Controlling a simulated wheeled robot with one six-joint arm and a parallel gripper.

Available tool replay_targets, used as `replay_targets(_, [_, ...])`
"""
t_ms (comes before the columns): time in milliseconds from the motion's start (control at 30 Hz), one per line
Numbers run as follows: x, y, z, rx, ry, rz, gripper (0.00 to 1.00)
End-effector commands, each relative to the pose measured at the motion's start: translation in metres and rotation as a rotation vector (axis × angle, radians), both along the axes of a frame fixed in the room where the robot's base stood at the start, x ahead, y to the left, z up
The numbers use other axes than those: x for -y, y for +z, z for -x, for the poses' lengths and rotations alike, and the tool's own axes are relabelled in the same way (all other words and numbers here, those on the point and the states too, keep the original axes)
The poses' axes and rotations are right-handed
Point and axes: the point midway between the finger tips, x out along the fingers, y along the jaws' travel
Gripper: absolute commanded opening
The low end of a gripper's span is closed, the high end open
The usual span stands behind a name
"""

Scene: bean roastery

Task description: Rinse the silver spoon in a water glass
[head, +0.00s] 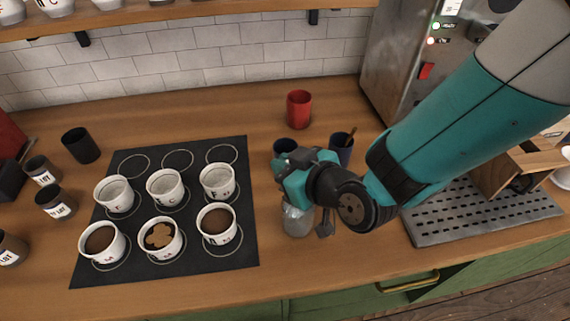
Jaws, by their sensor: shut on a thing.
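My gripper (303,180) is over the counter, right of the black mat, with its fingertips mostly hidden by its own body and wrist. It is shut on the silver spoon (325,224), whose greyish bowl hangs below the wrist. A clear water glass (298,221) stands on the counter under my gripper, its upper part covered. The spoon's bowl shows just right of the glass and looks outside it. The spoon's handle is hidden.
Several white cups stand on the black mat (240,250); the front ones hold brown contents. Dark blue cups (285,146) (342,155) and a red cup (299,109) stand behind my gripper. A metal drip grate (480,212) lies right. Dark jars (55,203) stand left.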

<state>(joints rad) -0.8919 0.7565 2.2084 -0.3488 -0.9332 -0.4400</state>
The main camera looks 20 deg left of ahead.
Motion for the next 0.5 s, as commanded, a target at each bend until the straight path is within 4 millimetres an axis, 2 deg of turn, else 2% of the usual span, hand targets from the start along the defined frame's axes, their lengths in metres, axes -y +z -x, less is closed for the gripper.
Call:
replay_targets(200, [0.0,-0.008,0.0,0.0,0.0,-0.001,0.0])
replay_targets(500, [0.0,-0.0068,0.0,0.0,0.0,0.0,0.0])
